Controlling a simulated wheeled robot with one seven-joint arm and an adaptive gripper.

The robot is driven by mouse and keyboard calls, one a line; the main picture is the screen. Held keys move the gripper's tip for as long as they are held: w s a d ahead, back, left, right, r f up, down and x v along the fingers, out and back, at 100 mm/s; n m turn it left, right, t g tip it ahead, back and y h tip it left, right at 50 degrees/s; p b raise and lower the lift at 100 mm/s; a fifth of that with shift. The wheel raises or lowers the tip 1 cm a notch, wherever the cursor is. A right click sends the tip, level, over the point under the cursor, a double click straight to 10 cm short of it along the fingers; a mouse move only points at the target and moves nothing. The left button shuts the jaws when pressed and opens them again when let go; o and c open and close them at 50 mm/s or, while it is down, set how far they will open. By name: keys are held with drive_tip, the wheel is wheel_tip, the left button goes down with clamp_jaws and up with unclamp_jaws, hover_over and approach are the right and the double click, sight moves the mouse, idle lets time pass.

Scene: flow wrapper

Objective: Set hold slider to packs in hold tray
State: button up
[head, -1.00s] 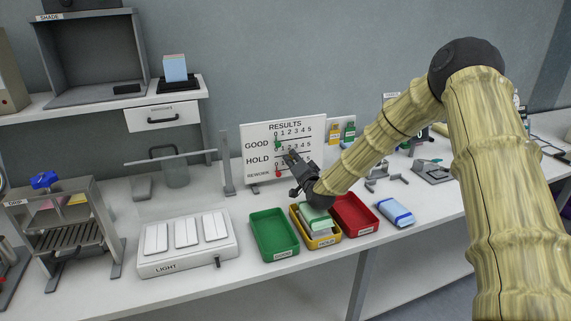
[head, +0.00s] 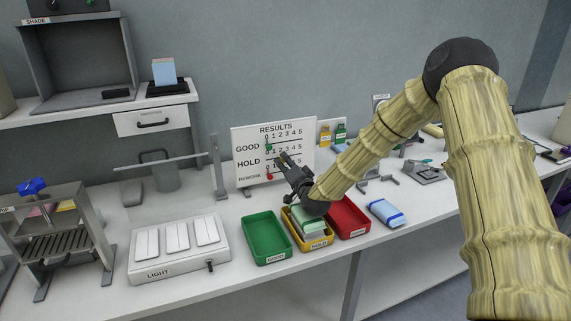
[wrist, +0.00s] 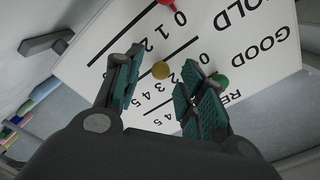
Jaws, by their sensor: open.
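The results board (head: 302,165) stands upright with GOOD, HOLD and REWORK rows. My gripper (head: 285,160) is open in front of its HOLD row and hides the yellow hold slider in the head view. In the wrist view the board is upside down, and the yellow slider (wrist: 160,70) shows between my open fingers (wrist: 160,88), with no clear contact. I cannot tell its number. The green slider (wrist: 221,80) is beside the right finger; the red slider (wrist: 168,3) is at the top edge. The yellow hold tray (head: 318,243) holds stacked greenish packs (head: 309,222); their count is unclear.
The green tray (head: 267,256) is empty, left of the hold tray. The red tray (head: 352,231) is on its right, partly behind my arm. A blue and white pack (head: 386,213) lies farther right. A light box (head: 180,266) stands left on the table.

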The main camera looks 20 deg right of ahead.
drive_tip(key=s, duration=0.6)
drive_tip(key=shift+s, duration=0.15)
drive_tip(key=shift+d, duration=0.15)
